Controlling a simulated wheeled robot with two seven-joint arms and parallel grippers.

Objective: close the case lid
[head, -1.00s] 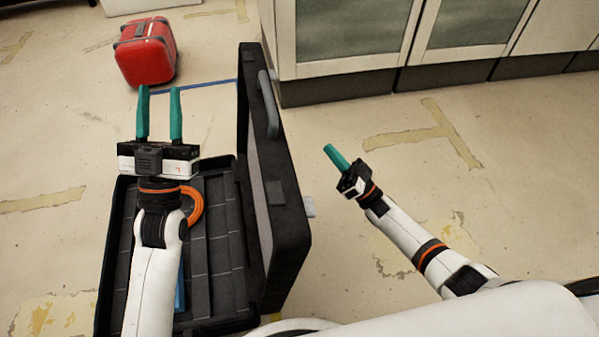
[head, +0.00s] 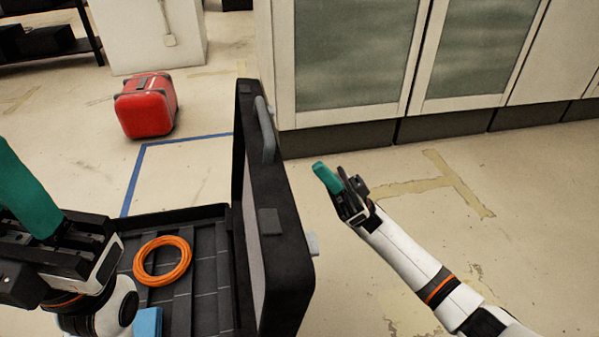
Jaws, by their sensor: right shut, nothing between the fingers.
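The black case (head: 178,214) lies open on the floor, its inside lined with dark grey padding. Its lid (head: 283,235) stands about upright on the right side of the case, with a grey handle (head: 265,128) and latches on it. My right gripper (head: 323,175) is shut and empty, to the right of the lid and apart from it. My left gripper (head: 25,190) is at the left edge, close to the camera, over the left side of the case. Only one teal finger shows clearly, so its opening cannot be told.
An orange cable coil (head: 162,261) and a blue object (head: 148,322) lie in the case. A red case (head: 146,105) stands on the floor behind. Cabinets (head: 350,60) line the back right. The floor right of the lid is clear around my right arm.

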